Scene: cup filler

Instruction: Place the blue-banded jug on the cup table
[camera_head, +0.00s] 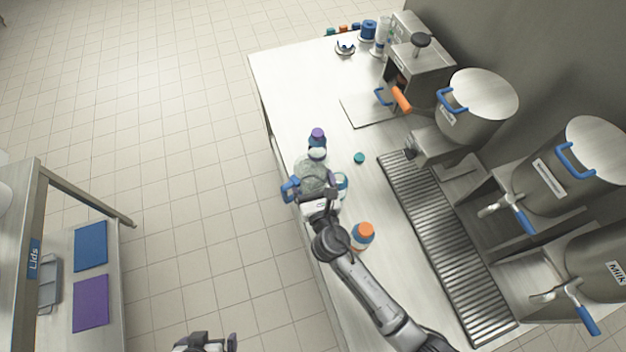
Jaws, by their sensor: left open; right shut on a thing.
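A clear-grey jug (312,174) with a blue handle (290,188) is at the left edge of the steel counter (295,90). I take it for the blue-banded jug; its band is not clear. My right gripper (318,194) is shut on it, and the gripper hides its near side. I cannot tell whether the jug touches the counter. My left gripper (205,343) is open and empty at the bottom edge, over the floor. A side table (110,320) with blue (91,246) and purple (91,303) mats stands at left; I cannot tell whether it is the cup table.
A purple-capped bottle (317,137), a teal-banded container (342,181) and an orange-capped bottle (362,236) stand close around the jug. A teal lid (359,158) lies nearby. A drip grate (445,245) and dispensers line the right. Tiled floor lies open between counter and side table.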

